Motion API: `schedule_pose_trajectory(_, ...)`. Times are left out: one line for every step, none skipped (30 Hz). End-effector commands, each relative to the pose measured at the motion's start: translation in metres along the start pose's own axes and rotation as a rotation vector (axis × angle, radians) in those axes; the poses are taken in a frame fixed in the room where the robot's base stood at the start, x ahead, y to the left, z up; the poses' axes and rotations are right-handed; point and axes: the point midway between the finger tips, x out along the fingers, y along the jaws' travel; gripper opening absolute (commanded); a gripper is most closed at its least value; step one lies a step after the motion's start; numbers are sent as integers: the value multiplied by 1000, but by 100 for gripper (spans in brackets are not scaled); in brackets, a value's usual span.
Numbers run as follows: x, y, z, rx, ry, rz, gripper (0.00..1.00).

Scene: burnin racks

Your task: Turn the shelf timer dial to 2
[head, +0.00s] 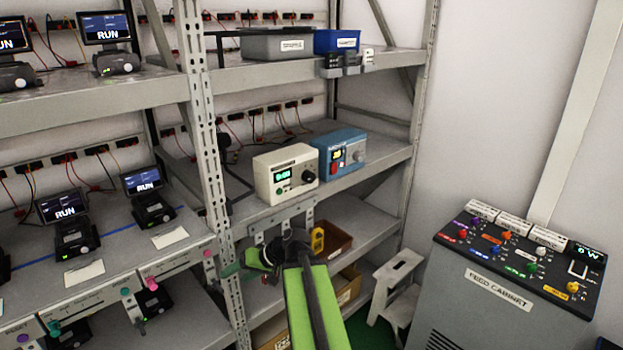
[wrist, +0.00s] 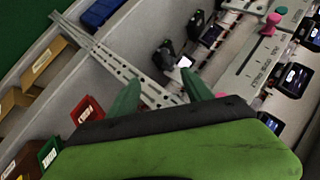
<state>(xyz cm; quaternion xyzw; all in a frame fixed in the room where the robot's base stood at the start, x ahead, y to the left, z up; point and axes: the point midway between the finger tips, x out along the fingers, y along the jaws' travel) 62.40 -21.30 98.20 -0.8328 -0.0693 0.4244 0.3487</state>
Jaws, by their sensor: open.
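A cream box (head: 285,173) with a lit green display, which looks like the timer, sits on the middle shelf of the right-hand rack in the head view. Its round black dial (head: 308,176) is on the right of its front face; the dial's setting is too small to read. My gripper (head: 238,266) is below and left of the cream box, in front of the rack upright, with its fingers toward the left. In the wrist view my gripper (wrist: 161,92) is open and empty, its two green fingers apart. I cannot make out the dial there.
A blue box (head: 340,152) with its own knob stands right beside the cream box. A perforated upright (head: 212,160) stands left of it. Brown bins (head: 335,238) are below. A step stool (head: 397,285) and feed cabinet (head: 500,292) stand at right.

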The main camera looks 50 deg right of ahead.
Motion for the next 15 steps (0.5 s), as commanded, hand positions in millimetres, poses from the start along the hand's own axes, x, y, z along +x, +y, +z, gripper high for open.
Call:
schedule_pose_trajectory(-42,22,-30,52,130,-43,58)
schedule_pose_trajectory(-68,34,-46,76,212,-73,58)
schedule_pose_trajectory(-102,50,-66,105,321,-105,58)
schedule_pose_trajectory(-130,62,-79,124,402,-125,58)
schedule_pose_trajectory(-157,74,-90,142,479,-142,58)
schedule_pose_trajectory(-192,90,-101,162,576,-159,58)
schedule_pose_trajectory(-217,100,-107,176,643,-170,58)
schedule_pose_trajectory(-240,110,-112,187,704,-176,58)
schedule_pose_trajectory(-267,122,-116,199,773,-184,58)
schedule_pose_trajectory(-285,129,-118,207,819,-188,58)
schedule_pose_trajectory(-300,135,-119,214,857,-191,58)
schedule_pose_trajectory(-315,141,-120,219,897,-195,58)
schedule_pose_trajectory(-324,144,-120,222,919,-196,58)
schedule_pose_trajectory(-331,147,-120,225,936,-198,58)
schedule_pose_trajectory(-336,149,-120,228,951,-199,58)
